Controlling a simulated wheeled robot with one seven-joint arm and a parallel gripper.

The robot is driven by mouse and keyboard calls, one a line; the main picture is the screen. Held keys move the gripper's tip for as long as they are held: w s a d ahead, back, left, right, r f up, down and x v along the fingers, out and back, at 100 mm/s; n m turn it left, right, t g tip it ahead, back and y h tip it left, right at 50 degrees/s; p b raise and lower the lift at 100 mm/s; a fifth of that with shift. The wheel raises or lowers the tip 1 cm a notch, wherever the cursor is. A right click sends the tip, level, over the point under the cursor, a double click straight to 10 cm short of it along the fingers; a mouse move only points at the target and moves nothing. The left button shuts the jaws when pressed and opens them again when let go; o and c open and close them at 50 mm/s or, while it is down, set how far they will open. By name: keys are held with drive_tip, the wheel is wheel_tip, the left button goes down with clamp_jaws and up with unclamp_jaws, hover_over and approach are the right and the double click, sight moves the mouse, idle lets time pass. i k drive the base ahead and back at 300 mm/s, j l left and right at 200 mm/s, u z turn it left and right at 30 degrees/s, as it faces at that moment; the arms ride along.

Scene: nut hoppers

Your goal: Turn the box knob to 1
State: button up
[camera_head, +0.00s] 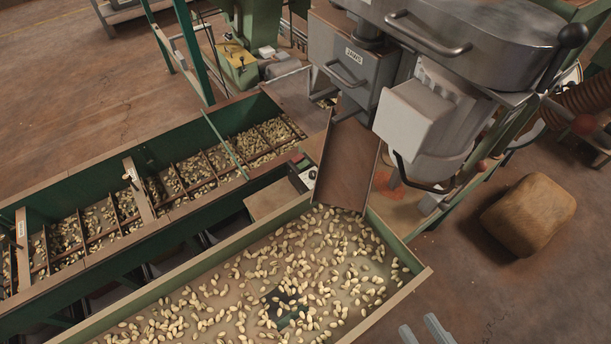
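A small dark control box (302,173) with a pale front panel stands between the two nut troughs, at the left edge of the chute. A red part shows on its top, and the panel carries small dark marks. The knob on the panel is too small to make out clearly, and its setting cannot be read. My gripper (424,331) shows only as two grey fingertips at the bottom edge, right of the front tray's corner. The fingers are apart with nothing between them. It is well away from the box, below and to its right.
A brown metal chute (347,165) slopes into the front nut tray (400,303), close beside the box. A grey machine (440,110) with handles overhangs at upper right. The long green trough (90,191) runs left. A brown sack (530,215) lies on the otherwise open floor at right.

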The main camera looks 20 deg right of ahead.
sight(312, 174)
drive_tip(key=i+j+u, duration=0.1)
drive_tip(key=i+j, duration=0.15)
drive_tip(key=j, duration=0.2)
drive_tip(key=i+j+u, duration=0.15)
drive_tip(key=j, duration=0.3)
drive_tip(key=i+j+u, duration=0.1)
drive_tip(key=i+j, duration=0.3)
